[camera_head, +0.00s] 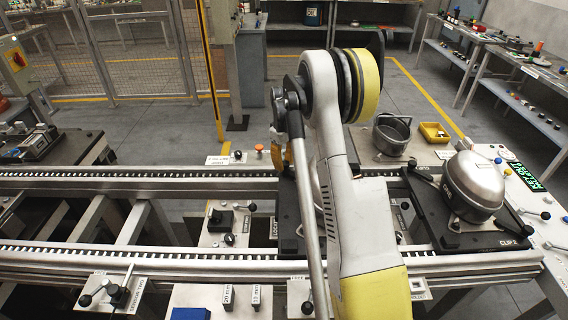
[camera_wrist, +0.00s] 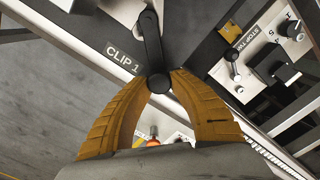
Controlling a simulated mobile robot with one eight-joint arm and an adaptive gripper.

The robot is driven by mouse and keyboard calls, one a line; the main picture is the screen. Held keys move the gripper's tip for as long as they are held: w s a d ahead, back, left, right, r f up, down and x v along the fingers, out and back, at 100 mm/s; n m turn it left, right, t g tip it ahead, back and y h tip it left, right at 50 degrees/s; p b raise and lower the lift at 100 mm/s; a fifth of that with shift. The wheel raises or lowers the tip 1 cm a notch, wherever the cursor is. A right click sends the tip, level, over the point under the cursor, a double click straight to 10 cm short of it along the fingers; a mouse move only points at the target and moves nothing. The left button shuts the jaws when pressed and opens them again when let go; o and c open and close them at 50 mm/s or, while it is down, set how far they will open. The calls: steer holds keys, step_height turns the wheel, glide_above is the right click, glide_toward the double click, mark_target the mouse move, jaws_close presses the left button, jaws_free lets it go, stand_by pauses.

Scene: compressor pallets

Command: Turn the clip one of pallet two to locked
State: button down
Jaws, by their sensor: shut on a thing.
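In the wrist view, the two orange fingers of my gripper (camera_wrist: 160,84) meet at the round black knob at the end of the clip one lever (camera_wrist: 152,45). The gripper is shut on that knob. The black lever runs up the picture from the knob, beside a plate lettered CLIP 1 (camera_wrist: 122,58). In the head view, my gripper (camera_head: 287,165) points down at the rear rail, over a dark pallet (camera_head: 288,238) mostly hidden behind my arm. The clip itself is hidden there. I cannot read a pallet number.
A silver compressor (camera_head: 474,184) sits on a dark pallet at the right, with a CLIP 2 label (camera_head: 508,243). A grey pot (camera_head: 391,134) and a yellow tray (camera_head: 434,132) stand behind the conveyor.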

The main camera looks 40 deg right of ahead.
steer(key=c, duration=1.1)
jaws_free()
steer(key=shift+c, duration=0.2)
step_height(320, 180, up, 12)
